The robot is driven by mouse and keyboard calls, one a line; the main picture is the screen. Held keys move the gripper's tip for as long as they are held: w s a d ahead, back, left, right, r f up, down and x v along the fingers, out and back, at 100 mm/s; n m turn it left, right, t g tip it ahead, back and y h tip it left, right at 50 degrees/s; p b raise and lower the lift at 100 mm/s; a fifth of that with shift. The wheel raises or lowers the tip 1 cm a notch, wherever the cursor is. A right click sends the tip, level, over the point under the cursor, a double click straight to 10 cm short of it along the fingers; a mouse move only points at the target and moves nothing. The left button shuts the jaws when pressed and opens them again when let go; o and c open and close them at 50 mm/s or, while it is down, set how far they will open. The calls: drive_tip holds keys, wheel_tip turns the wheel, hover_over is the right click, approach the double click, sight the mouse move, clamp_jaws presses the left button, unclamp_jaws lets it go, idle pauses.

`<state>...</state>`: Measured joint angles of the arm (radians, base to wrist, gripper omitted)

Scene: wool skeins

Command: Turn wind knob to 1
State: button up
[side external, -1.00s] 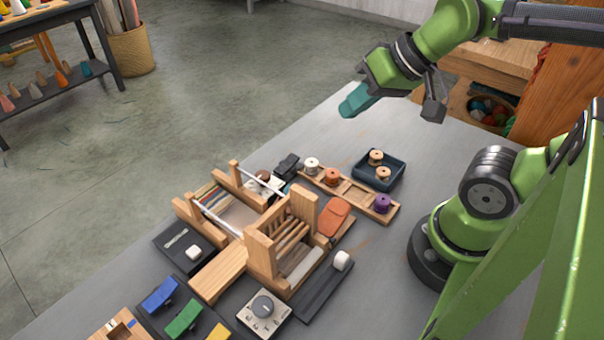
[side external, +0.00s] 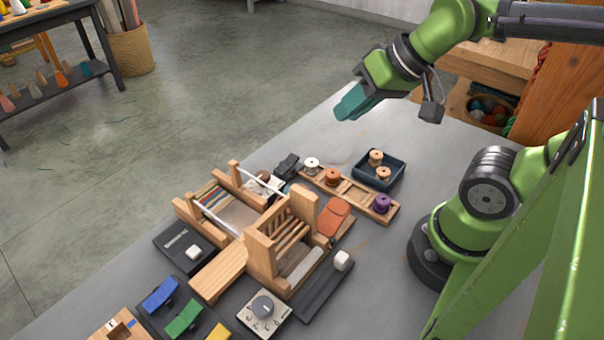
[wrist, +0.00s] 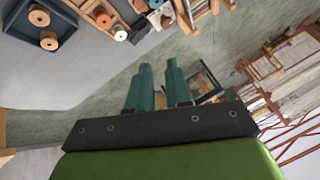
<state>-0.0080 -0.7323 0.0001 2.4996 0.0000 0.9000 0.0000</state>
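My gripper (side external: 340,115) is high above the table's far side, well away from the knob. In the wrist view its two teal fingers (wrist: 159,66) have a gap between them, with nothing in it. The knob is not seen in the wrist view.
A wooden loom (side external: 258,250) stands beside the panel. Blue, green and yellow pedals (side external: 184,319) lie to its left, and a slider with a white handle (side external: 342,261) to its right. A spool rack (side external: 356,191) and a dark tray (side external: 360,177) lie farther back. The table beneath my gripper is bare.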

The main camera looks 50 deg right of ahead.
sight(262, 174)
drive_tip(key=o, duration=0.4)
drive_tip(key=shift+w+a+f+g, duration=0.25)
drive_tip(key=shift+w+f+g, duration=0.05)
drive_tip(key=shift+w, duration=0.3)
drive_tip(key=shift+w+a+f+g, duration=0.25)
drive_tip(key=shift+w+g, duration=0.05)
drive_tip(key=shift+w, duration=0.3)
drive_tip(key=shift+o, duration=0.3)
drive_tip(key=w+a+f+m+g+h, duration=0.1)
drive_tip(key=w+a+g, duration=0.3)
drive_tip(key=w, duration=0.7)
drive_tip(key=shift+w+a+f, duration=0.15)
drive_tip(key=shift+f, duration=0.55)
drive_tip(key=w+f+m, duration=0.1)
drive_tip(key=f, duration=0.4)
drive_tip(key=w+f+m+g, duration=0.1)
drive_tip(key=f, duration=0.4)
drive_tip(key=w+f+m+h, duration=0.1)
drive_tip(key=f+m, duration=0.1)
drive_tip(key=f, duration=0.4)
drive_tip(key=shift+a+g, duration=0.3)
drive_tip(key=shift+a, duration=0.05)
drive_tip(key=shift+r, duration=0.1)
drive_tip(key=c, duration=0.8)
